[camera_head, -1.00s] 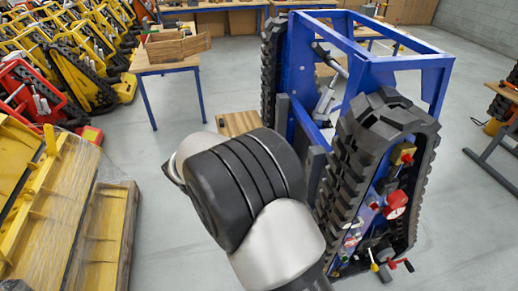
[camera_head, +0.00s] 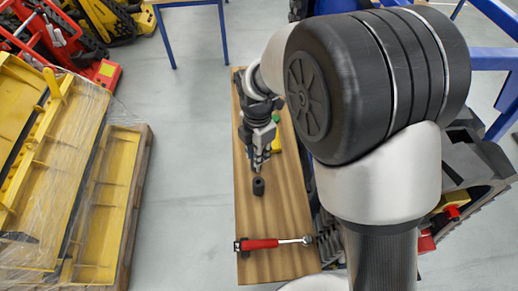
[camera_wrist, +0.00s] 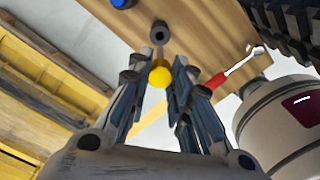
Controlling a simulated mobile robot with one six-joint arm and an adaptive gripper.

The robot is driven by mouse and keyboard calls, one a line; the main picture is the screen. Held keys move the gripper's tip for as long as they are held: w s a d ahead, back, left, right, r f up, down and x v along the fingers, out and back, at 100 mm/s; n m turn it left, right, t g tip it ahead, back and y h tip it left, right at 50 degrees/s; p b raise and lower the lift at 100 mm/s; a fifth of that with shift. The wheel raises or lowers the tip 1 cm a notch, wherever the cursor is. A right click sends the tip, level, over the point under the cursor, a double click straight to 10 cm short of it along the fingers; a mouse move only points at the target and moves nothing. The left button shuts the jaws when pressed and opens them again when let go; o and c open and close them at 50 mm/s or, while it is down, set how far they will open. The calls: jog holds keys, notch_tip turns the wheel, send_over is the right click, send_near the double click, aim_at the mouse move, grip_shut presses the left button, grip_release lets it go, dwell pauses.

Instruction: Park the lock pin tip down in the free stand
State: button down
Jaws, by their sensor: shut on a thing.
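My gripper (camera_head: 260,163) hangs over a narrow wooden bench (camera_head: 285,205), fingers pointing down. In the wrist view, its fingers (camera_wrist: 167,85) are shut on the lock pin, whose round yellow knob (camera_wrist: 160,77) shows between the fingertips. A small black stand (camera_head: 258,186) is on the bench just below and in front of the fingertips. In the wrist view the stand (camera_wrist: 159,33) shows an empty dark hole, apart from the knob in the picture.
A red-handled ratchet (camera_head: 265,243) lies across the bench's near end. A blue round thing (camera_wrist: 122,3) is cut off at the wrist view's top edge. A yellow-green thing (camera_head: 276,130) lies behind my gripper. A tracked carrier (camera_head: 470,165) stands close on the right; a wrapped yellow load (camera_head: 60,180) is left.

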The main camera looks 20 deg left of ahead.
aim_at(258, 171)
jog(key=shift+f+b, duration=1.85)
jog(key=shift+f, duration=1)
notch_tip(258, 171, down, 9)
jog(key=b, duration=0.5)
dwell(2.7)
jog(key=c, duration=1.4)
grip_release()
jog(key=shift+o, duration=0.2)
jog(key=shift+r, duration=0.1)
notch_tip(258, 171, up, 12)
jog(key=shift+f, duration=0.1)
